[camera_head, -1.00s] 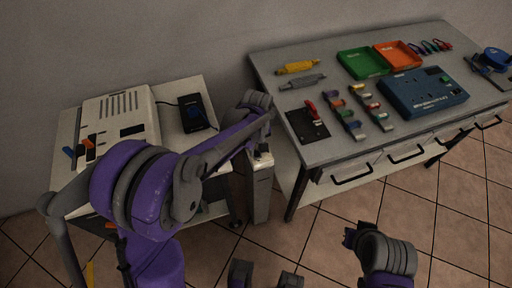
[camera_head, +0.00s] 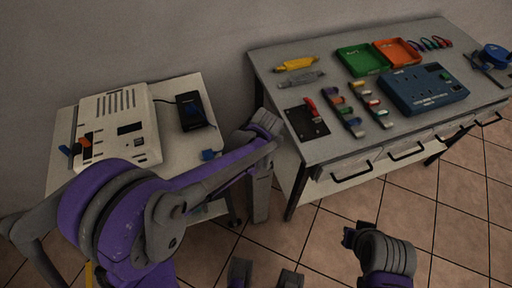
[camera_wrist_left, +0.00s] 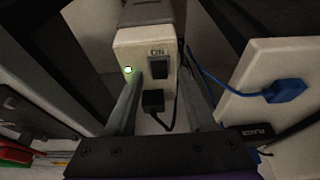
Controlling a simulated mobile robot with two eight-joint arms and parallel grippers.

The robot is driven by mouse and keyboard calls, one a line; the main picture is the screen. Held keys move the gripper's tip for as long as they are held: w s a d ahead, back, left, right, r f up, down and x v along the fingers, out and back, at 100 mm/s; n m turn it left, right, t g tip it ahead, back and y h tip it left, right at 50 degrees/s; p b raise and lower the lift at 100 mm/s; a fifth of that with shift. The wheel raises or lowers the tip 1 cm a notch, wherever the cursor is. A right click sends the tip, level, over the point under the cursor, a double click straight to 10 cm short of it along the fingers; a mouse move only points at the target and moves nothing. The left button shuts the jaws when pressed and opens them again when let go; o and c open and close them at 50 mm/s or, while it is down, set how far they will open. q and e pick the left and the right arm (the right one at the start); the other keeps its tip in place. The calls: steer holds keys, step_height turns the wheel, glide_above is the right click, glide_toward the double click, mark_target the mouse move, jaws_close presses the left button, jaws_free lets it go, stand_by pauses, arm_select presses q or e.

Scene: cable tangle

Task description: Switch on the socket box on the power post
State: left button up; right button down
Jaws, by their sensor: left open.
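The power post (camera_head: 259,195) stands between the side table and the workbench. In the left wrist view its pale socket box (camera_wrist_left: 124,47) carries a black rocker switch (camera_wrist_left: 159,70) under the label "ON". A small lamp (camera_wrist_left: 128,70) glows whitish green left of the switch. A black plug (camera_wrist_left: 153,100) with a cable sits below the switch. My left gripper (camera_wrist_left: 162,78) is open and empty, its fingers in front of the box on either side of the switch. I cannot tell whether they touch the box. My right gripper (camera_head: 352,236) hangs low over the floor; its jaws are unclear.
The side table (camera_head: 188,88) at left holds a beige device (camera_head: 118,105), a black device (camera_head: 191,110) and a blue plug (camera_head: 210,155). The workbench (camera_head: 300,100) at right holds green (camera_head: 362,60) and orange (camera_head: 396,52) trays and a blue box (camera_head: 424,90). Tiled floor lies clear in front.

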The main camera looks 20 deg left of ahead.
arm_select(q)
steer(key=p+v, duration=0.1)
steer(key=v, duration=1)
steer(key=shift+a, duration=0.1)
steer(key=s+a+r+m+t+h+p, duration=0.1)
steer(key=s+a+r+m+p, duration=0.1)
steer(key=s, duration=0.6)
steer(key=s+a+r+m+t+h+p, duration=0.1)
steer(key=s+a+m+p, duration=0.3)
steer(key=s, duration=0.5)
steer(key=shift+a+r+m, duration=0.4)
steer(key=shift+a+r, duration=0.1)
steer(key=shift+r, duration=0.1)
steer(key=shift+s, duration=0.15)
